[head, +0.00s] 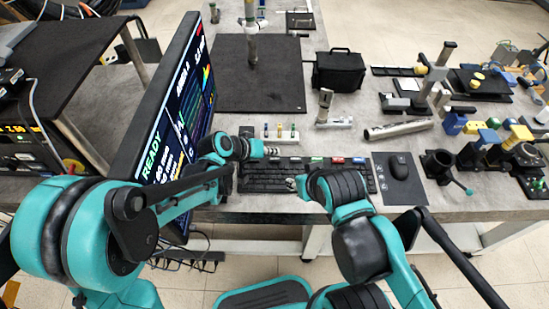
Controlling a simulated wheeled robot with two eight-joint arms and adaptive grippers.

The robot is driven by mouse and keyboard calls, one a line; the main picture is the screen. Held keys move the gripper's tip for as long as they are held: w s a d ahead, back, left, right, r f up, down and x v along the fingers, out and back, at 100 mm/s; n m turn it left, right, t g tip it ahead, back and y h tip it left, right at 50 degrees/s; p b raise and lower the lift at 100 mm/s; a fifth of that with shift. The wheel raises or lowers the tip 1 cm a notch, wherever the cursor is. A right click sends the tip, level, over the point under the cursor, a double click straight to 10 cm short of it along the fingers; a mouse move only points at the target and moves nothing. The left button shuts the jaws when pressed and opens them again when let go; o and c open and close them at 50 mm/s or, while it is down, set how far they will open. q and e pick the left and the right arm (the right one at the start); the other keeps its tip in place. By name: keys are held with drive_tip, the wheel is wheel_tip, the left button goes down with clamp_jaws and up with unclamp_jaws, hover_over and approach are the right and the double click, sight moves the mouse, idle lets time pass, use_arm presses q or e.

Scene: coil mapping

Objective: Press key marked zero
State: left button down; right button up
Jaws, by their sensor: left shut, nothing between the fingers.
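A black keyboard (268,178) lies near the front edge of the grey table, with a few coloured labels along its far right edge. The key marked zero cannot be made out at this size. My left gripper (272,151) is shut and empty over the keyboard's far edge, left of its middle. My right gripper (294,184) is small and partly hidden by its own wrist, over the middle of the keyboard. Whether its fingers are open is not clear. My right forearm covers part of the keyboard's right half. Contact with the keys cannot be told.
A large monitor (175,120) reading "READY" stands left of the keyboard. A mouse (397,167) sits on a dark pad (412,190) to the right. A small rack of coloured pieces (281,133) stands behind the keyboard. A black bag (338,70) and several metal fixtures occupy the table beyond.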

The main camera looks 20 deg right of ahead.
sight(272, 160)
use_arm(q)
drive_tip(key=shift+f, duration=0.15)
drive_tip(key=shift+f+b, duration=0.25)
drive_tip(key=shift+b, duration=0.15)
drive_tip(key=shift+f+b, duration=0.4)
drive_tip(key=shift+f, duration=0.05)
idle(0.6)
drive_tip(key=shift+r, duration=0.1)
drive_tip(key=shift+r+p, duration=0.65)
drive_tip(key=shift+r, duration=0.15)
wheel_tip(272, 160, up, 5)
drive_tip(key=p, duration=0.4)
idle(0.4)
